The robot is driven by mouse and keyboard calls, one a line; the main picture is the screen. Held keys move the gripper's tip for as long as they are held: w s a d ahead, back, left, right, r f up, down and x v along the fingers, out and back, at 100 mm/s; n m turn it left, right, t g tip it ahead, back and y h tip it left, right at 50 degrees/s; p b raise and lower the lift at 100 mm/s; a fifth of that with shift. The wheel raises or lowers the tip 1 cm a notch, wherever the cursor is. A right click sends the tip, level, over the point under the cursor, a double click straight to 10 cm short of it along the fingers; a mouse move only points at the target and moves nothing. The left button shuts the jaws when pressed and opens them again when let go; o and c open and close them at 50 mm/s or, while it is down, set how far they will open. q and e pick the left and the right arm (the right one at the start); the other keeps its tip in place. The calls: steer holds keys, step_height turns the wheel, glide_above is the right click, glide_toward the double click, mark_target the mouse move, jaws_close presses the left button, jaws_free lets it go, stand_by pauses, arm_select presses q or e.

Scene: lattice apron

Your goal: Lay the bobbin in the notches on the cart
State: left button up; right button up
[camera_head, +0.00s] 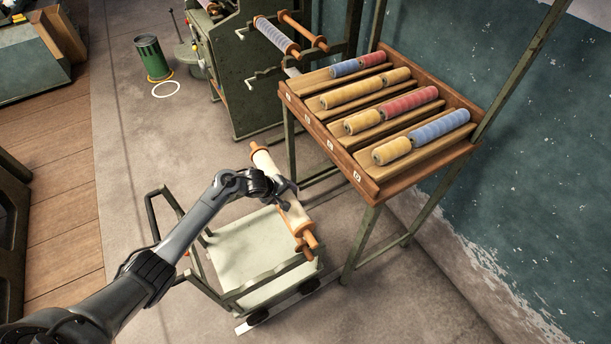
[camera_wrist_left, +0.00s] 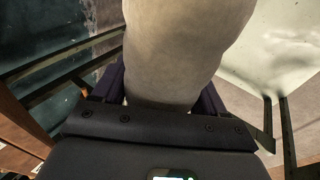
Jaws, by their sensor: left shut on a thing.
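The bobbin (camera_head: 296,216), a cream roll with orange wooden ends, is held in my left gripper (camera_head: 284,196). It hangs slanted over the right side of the cart (camera_head: 236,248), a low green trolley with a pale deck and a rail frame. In the left wrist view the bobbin's cream body (camera_wrist_left: 185,50) fills the space between the fingers, and the pale deck (camera_wrist_left: 275,35) shows to the right. The bobbin's lower orange end is close to the cart's front right corner; I cannot tell if they touch. The notches cannot be made out. My right gripper is out of view.
A slanted wooden rack (camera_head: 372,187) with several red, yellow and blue rolls stands right of the cart on green legs. A green machine (camera_head: 240,85) stands behind. A green bin (camera_head: 153,60) is at the back left. The floor left of the cart is clear.

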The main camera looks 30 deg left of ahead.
arm_select(q)
steer(key=s+a+f+g+y, duration=0.1)
steer(key=s+a+f+g, duration=0.1)
steer(key=s+a+f, duration=0.7)
step_height(320, 180, down, 10)
steer(key=b, duration=1.2)
steer(key=shift+s, duration=0.4)
steer(key=shift+a, duration=0.1)
steer(key=shift+r+p, duration=0.15)
steer(key=shift+p, duration=0.3)
steer(key=shift+f, duration=0.35)
stand_by(0.6)
